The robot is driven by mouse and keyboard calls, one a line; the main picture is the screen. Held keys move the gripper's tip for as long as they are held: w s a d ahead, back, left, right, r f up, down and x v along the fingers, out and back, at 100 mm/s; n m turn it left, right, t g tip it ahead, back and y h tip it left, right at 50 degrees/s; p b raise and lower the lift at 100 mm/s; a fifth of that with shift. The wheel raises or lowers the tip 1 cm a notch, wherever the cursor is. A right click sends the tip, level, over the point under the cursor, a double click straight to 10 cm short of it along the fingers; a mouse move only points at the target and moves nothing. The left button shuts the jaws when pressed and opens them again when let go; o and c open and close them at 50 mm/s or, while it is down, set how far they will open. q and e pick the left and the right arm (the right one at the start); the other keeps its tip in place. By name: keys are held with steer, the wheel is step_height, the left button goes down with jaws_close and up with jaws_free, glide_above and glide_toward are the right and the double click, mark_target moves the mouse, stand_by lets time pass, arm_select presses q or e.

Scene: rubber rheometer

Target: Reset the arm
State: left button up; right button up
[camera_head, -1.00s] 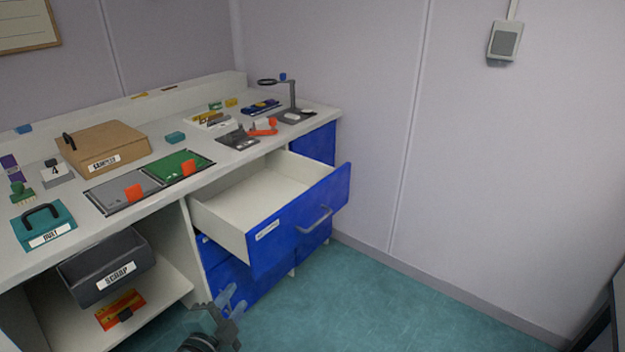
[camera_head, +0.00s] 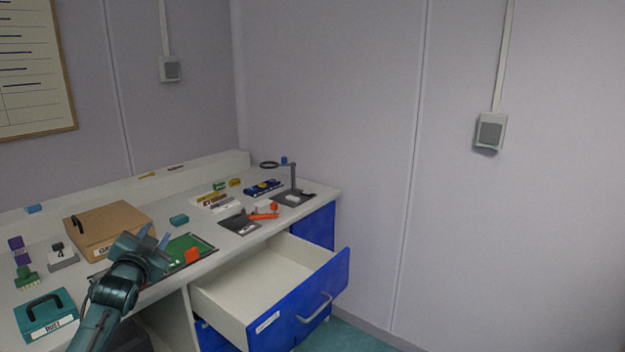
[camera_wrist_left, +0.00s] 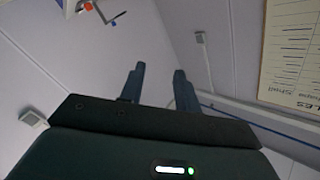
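My left arm rises from the lower left of the head view. Its left gripper (camera_head: 154,241) is in front of the workbench, covering part of the grey and green mats. In the left wrist view the two fingers of the left gripper (camera_wrist_left: 155,84) stand apart with nothing between them. Walls and a notice board (camera_wrist_left: 290,55) show beyond them. My right gripper is in neither view.
A blue drawer (camera_head: 300,305) stands open and empty at the bench's right. The bench holds a cardboard box (camera_head: 112,226), a teal case (camera_head: 46,315), a green mat (camera_head: 195,246) and a magnifier stand (camera_head: 292,180).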

arm_select(q)
steer(key=s+d+f+n+g+h, duration=0.1)
steer(key=s+d+f, duration=0.35)
steer(key=f, duration=0.25)
steer(key=s+d+f+n+g+h, duration=0.1)
steer(key=s+d+f+g, duration=0.15)
steer(key=s+f, duration=0.4)
steer(key=s+d+f+g+h, duration=0.1)
steer(key=s+d+f, duration=0.35)
steer(key=f, duration=0.35)
steer(key=s+d+f+g, duration=0.1)
steer(key=s+d+f, duration=0.1)
steer(key=s, duration=0.6)
steer(key=s+d+f+n+g+h, duration=0.1)
steer(key=s+d, duration=0.3)
steer(key=s, duration=0.4)
steer(key=s+d+f+g+h, duration=0.1)
steer(key=s+d+f, duration=0.2)
steer(key=s, duration=0.5)
steer(key=shift+s+d+f, duration=0.15)
steer(key=shift+d+f, duration=0.05)
steer(key=shift+d, duration=0.1)
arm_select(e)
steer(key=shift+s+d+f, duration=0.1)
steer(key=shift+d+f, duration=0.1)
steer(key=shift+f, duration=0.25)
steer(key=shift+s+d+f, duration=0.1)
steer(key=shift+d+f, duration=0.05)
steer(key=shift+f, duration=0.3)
